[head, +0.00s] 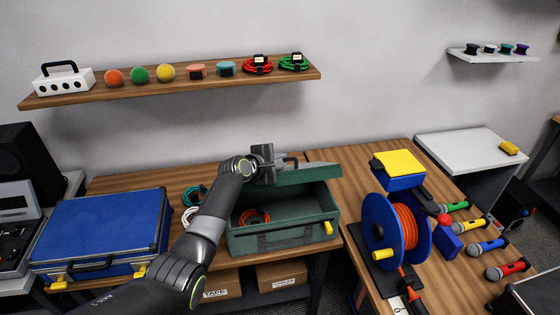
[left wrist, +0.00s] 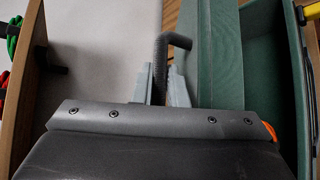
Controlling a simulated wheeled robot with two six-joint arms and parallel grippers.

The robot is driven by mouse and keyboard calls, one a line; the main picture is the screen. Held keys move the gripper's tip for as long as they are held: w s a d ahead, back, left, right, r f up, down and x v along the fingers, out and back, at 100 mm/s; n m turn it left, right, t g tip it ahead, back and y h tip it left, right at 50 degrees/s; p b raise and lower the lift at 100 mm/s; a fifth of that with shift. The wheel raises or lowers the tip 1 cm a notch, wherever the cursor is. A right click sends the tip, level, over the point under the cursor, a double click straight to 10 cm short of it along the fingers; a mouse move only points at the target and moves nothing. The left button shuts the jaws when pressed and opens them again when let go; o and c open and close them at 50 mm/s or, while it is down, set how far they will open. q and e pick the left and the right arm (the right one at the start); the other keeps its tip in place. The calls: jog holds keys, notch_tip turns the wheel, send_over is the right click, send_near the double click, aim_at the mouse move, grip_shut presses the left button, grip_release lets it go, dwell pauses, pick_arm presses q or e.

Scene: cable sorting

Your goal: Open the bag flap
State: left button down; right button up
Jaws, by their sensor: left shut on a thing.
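The green bag (head: 285,238) stands on the wooden bench with its flap (head: 308,174) raised at the back, so the inside shows. An orange coiled cable (head: 262,217) lies inside at the left. A dark bent handle (head: 291,160) is on the flap. My left gripper (head: 270,163) is at the flap's upper left and is shut on the handle. In the left wrist view, the handle (left wrist: 172,42) sits between my left fingers (left wrist: 163,87), beside the green flap (left wrist: 212,60). My arm hides part of the bag's left side. My right gripper is not in view.
A blue case (head: 100,228) lies left of the bag. A teal cable (head: 193,194) lies behind my arm. A reel with orange cable (head: 402,228) stands at the right. A wooden shelf (head: 180,85) with balls and cables hangs above.

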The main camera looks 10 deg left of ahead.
pick_arm(q)
jog(key=c, duration=1.7)
grip_release()
jog(key=shift+s+a, duration=0.1)
jog(key=shift+s+a+r, duration=0.2)
jog(key=shift+s+a, duration=0.05)
jog(key=shift+s, duration=0.15)
jog(key=b+v, duration=0.2)
jog(key=v, duration=1.4)
jog(key=shift+r, duration=0.1)
